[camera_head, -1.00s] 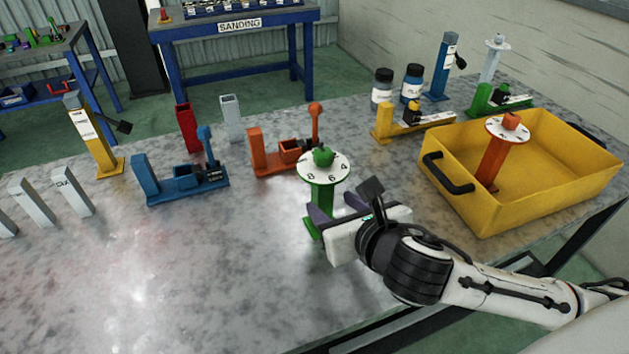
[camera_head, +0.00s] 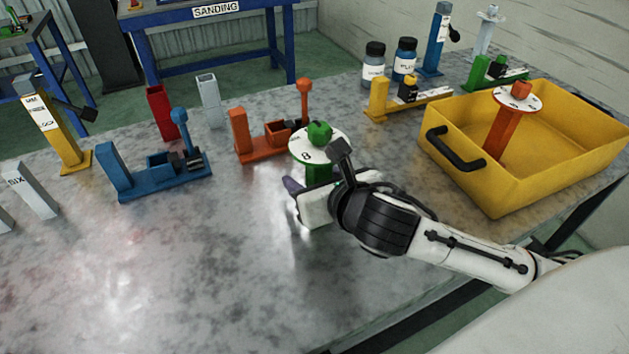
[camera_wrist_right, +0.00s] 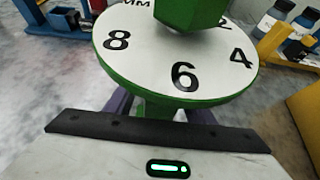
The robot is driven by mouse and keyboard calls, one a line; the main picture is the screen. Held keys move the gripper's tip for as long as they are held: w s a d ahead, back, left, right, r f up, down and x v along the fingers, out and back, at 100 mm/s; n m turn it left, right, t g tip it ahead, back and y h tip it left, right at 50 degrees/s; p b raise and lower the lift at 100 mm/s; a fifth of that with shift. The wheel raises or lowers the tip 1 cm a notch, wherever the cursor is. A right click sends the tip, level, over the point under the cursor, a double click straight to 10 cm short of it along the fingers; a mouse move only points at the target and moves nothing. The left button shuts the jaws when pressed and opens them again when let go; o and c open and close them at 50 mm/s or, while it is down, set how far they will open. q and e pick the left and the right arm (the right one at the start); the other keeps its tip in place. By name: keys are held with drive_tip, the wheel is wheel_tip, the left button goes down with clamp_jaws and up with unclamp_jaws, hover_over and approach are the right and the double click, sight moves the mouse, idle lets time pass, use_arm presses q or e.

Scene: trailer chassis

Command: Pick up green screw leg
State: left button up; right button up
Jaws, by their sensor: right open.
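The green screw leg (camera_head: 318,172) stands upright on the metal table, with a white numbered disc (camera_head: 305,153) and a green knob (camera_head: 319,133) on top. My right gripper (camera_head: 302,188) is low at its post, on the near side under the disc, and hides its lower part. In the right wrist view the disc (camera_wrist_right: 118,62) fills the upper middle, and the purple fingers (camera_wrist_right: 160,110) show on both sides of the green post below it. The gripper is open around the post, and I cannot tell whether a finger touches it. My left gripper is not in view.
A yellow bin (camera_head: 480,185) on the right holds an orange screw leg (camera_head: 503,130). An orange fixture (camera_head: 262,140) and a blue fixture (camera_head: 160,175) stand to the left. Dark-capped bottles (camera_head: 373,66) stand behind. The front left of the table (camera_head: 170,270) is clear.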

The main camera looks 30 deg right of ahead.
drive_tip(key=shift+r, duration=0.1)
clamp_jaws()
